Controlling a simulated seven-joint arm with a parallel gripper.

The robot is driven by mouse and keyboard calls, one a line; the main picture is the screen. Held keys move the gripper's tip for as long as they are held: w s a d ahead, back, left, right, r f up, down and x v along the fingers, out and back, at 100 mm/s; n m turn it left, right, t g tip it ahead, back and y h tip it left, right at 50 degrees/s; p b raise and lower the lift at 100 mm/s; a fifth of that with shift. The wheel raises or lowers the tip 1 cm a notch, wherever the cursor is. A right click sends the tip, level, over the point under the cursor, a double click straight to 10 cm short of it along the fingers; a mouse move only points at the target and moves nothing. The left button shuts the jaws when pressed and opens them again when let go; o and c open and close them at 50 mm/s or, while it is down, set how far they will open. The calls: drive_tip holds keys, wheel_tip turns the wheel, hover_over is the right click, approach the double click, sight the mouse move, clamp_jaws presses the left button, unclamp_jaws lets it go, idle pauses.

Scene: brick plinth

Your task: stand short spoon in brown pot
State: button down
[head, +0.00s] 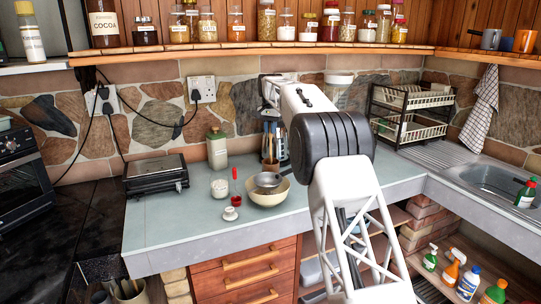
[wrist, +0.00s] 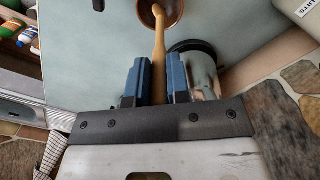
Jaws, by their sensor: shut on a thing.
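My gripper (wrist: 157,60) has blue fingers and is shut on the light wooden short spoon (wrist: 159,42). In the wrist view the spoon runs from between the fingers up over the brown pot (wrist: 176,14), whose rim is cut off by the top edge. I cannot tell whether the spoon's end is inside the pot or only above it. In the head view my gripper (head: 271,136) points down at the back of the counter, above the brown pot (head: 270,167). My arm hides part of that area.
A glass vessel with a dark rim (wrist: 201,66) stands close beside the right finger. In front are a cream bowl (head: 270,199) with a metal pan or sieve, a glass jar (head: 220,188) and a small white cup (head: 230,214). A green canister (head: 217,150) stands left. The counter's left front is clear.

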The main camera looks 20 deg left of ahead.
sight(270, 137)
drive_tip(key=shift+f, duration=2)
drive_tip(key=shift+f, duration=2)
drive_tip(key=c, duration=1.1)
unclamp_jaws()
wheel_tip(270, 137, up, 12)
drive_tip(key=shift+r, duration=0.1)
